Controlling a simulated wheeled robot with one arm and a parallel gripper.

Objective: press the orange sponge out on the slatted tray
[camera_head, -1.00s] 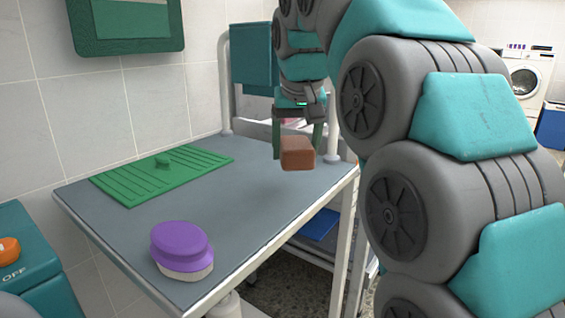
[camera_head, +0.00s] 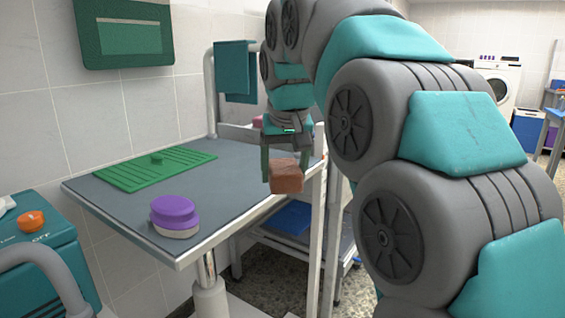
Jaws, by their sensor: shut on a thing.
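The orange sponge, a brownish-orange block (camera_head: 286,178), is held between the two green fingers of my gripper (camera_head: 285,165). My gripper points down and is shut on the sponge, at the right side of the grey table in the picture. The sponge looks raised above the table top or just off its right edge; I cannot tell which. The green slatted tray (camera_head: 130,176) lies flat at the back left of the table, apart from the sponge.
A purple-topped brush or pad (camera_head: 174,212) sits near the table's (camera_head: 225,190) front edge. A teal box with an orange knob (camera_head: 32,221) is at the left. A teal towel (camera_head: 235,70) hangs on a rail behind. The table's middle is clear.

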